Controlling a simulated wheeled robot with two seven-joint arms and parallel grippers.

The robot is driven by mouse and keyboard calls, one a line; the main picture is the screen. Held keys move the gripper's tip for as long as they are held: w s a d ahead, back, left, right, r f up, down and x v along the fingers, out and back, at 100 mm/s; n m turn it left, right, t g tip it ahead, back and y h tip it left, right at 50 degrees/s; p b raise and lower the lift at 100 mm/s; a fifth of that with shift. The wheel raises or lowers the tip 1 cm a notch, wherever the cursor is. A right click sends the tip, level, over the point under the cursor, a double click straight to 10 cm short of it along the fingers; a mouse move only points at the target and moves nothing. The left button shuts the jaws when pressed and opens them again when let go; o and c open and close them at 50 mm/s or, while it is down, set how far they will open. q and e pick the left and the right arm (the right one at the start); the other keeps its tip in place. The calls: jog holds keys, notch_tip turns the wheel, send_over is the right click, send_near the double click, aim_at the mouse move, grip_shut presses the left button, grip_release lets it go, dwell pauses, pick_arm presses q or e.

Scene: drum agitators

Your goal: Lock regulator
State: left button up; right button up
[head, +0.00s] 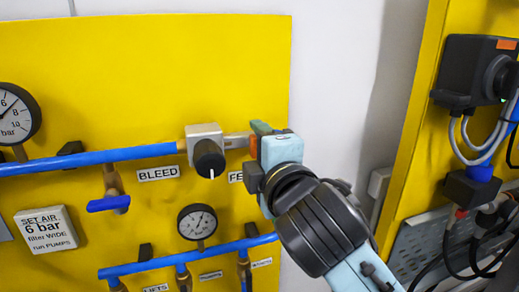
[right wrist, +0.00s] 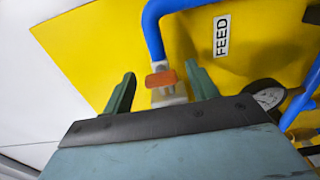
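A grey block with a black round knob (head: 209,158), which looks like the regulator, is mounted on the yellow panel at the right end of the upper blue pipe. The knob's white mark points down. A metal fitting (head: 237,140) with an orange tab (head: 253,147) sits right of it. My right gripper (head: 260,128) is at this tab, partly hiding it. In the right wrist view the green fingers (right wrist: 160,69) are apart, with the orange tab (right wrist: 162,79) between them and gaps on both sides. My left gripper is out of view.
The yellow panel (head: 120,60) carries gauges, blue pipes and a blue-handled valve (head: 109,203) at left. A FEED label (right wrist: 222,36) is near the right gripper. Another yellow panel (head: 415,160) with a black box (head: 470,70) and cables stands right, past white wall.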

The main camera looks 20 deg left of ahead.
jog(key=b+v, duration=0.2)
jog(key=v, duration=1.1)
jog(key=shift+b, duration=0.4)
jog(key=shift+s+d, duration=0.1)
